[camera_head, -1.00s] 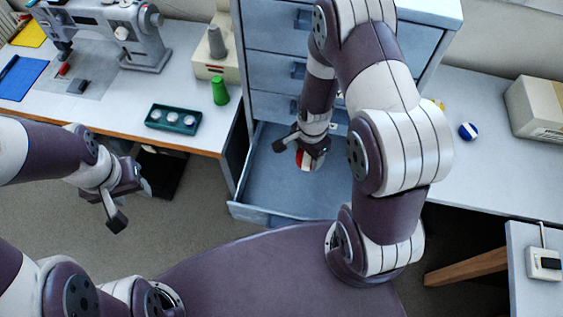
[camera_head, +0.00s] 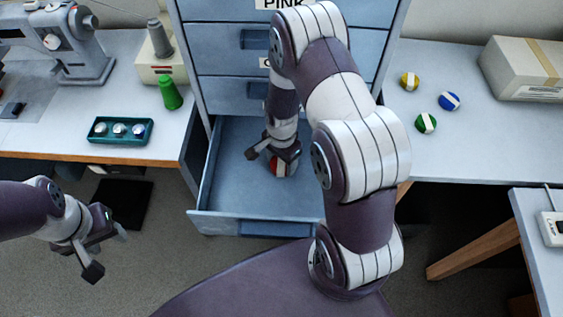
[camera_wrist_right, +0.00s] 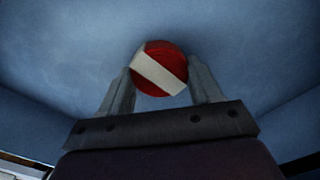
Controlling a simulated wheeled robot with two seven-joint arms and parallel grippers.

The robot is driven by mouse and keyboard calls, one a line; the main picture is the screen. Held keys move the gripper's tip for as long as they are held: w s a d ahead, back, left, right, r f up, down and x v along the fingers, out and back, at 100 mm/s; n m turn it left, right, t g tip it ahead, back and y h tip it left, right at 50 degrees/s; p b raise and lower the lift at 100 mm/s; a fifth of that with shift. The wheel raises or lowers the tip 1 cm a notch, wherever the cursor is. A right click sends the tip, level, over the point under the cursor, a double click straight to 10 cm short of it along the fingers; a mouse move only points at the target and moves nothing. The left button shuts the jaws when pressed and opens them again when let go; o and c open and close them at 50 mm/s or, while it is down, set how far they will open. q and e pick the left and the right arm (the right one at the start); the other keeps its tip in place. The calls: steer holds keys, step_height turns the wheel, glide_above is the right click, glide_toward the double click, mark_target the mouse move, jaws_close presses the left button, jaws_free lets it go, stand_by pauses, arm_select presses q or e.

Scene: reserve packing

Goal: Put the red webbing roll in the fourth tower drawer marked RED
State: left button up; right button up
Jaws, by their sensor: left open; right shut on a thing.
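The red webbing roll (camera_head: 281,168), red with a white band, is between the fingers of my right gripper (camera_head: 274,158), which is shut on it. It also shows in the right wrist view (camera_wrist_right: 160,68), between the two fingertips. Roll and gripper are inside the open bottom drawer (camera_head: 229,200) of the blue tower (camera_head: 223,72). I cannot tell whether the roll touches the drawer floor. The drawer's own label is not readable here. My left gripper (camera_head: 107,252) is open and empty, low at the left, away from the tower.
Yellow (camera_head: 409,82), blue (camera_head: 449,101) and green (camera_head: 426,123) rolls lie on the right table. A cardboard box (camera_head: 524,70) stands behind them. On the left table are a teal tray (camera_head: 121,130), a green spool (camera_head: 170,93) and a sewing machine (camera_head: 69,45). My right arm hides part of the tower.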

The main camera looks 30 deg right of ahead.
mark_target(281, 164)
steer(key=shift+f, duration=0.1)
steer(key=o, duration=1.1)
steer(key=shift+c, duration=0.2)
steer(key=shift+n, duration=0.3)
step_height(281, 164, up, 8)
steer(key=shift+s+a+r, duration=0.15)
steer(key=shift+r, duration=0.1)
steer(key=s+a+r+n+t, duration=0.1)
steer(key=s+a+r+n, duration=0.4)
steer(key=n, duration=0.8)
steer(key=s+r, duration=0.3)
steer(key=r, duration=0.1)
steer(key=shift+s+n, duration=0.3)
steer(key=shift+s, duration=0.1)
